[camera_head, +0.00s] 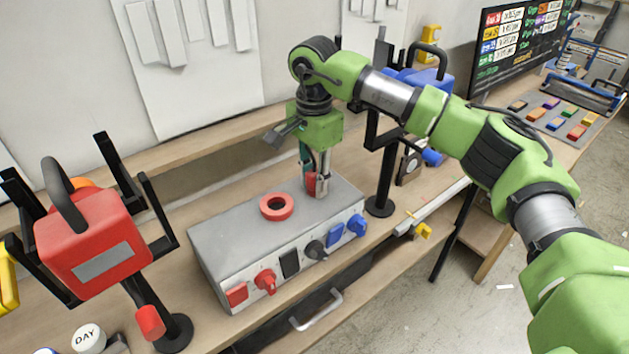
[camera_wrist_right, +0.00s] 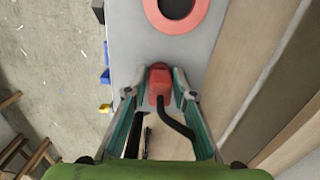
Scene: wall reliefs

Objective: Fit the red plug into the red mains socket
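The red plug (camera_head: 311,184) with a black cable is between the fingers of my right gripper (camera_head: 316,182), at the right part of the grey box's top. The wrist view shows the plug (camera_wrist_right: 159,80) with the fingertips close against both its sides, so the gripper (camera_wrist_right: 159,84) looks shut on it. I cannot tell whether the plug touches the box top. The grey socket box (camera_head: 225,243) has a row of sockets on its front face. At its left end are a square red socket (camera_head: 237,294) and a round red one (camera_head: 266,281). My left gripper is not in view.
A red ring (camera_head: 276,206) lies on the box top left of my right gripper. Blue sockets (camera_head: 335,234) are at the front's right end. A red case (camera_head: 93,243) on a black stand is at left. Another black stand (camera_head: 379,206) is close right of the box.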

